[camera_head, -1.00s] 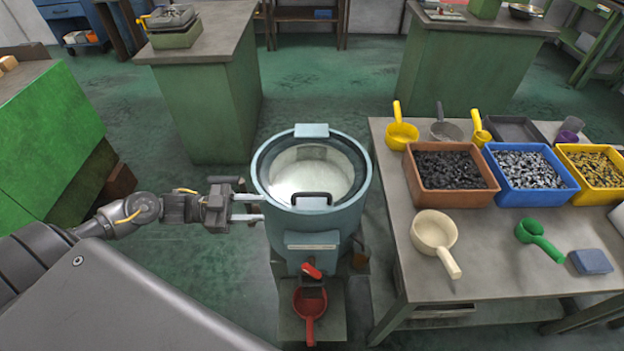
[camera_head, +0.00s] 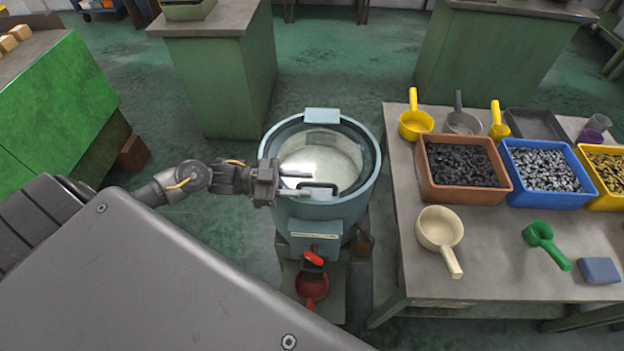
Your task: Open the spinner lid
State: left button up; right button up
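The spinner (camera_head: 312,212) is a round blue-grey machine in the middle of the view. Its lid (camera_head: 321,160), with a clear window, is shut and has a dark handle (camera_head: 322,185) at its near edge. A hinge block (camera_head: 322,115) sits at the far rim. My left gripper (camera_head: 303,183) comes in from the left over the spinner's left rim. Its two fingers are apart, with the tips just left of the handle. Whether they touch the handle I cannot tell. My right gripper is not in view.
A red scoop (camera_head: 311,286) sits below the spinner's front spout. A table (camera_head: 400,240) on the right holds scoops, an orange bin (camera_head: 465,195), a blue bin (camera_head: 548,199) and a yellow bin. Green cabinets stand behind and left. Floor between them is clear.

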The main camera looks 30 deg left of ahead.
pick_arm(q)
jog(key=shift+x, duration=1.05)
jog(key=shift+w+d, duration=0.2)
jog(key=shift+d, duration=0.2)
grip_shut()
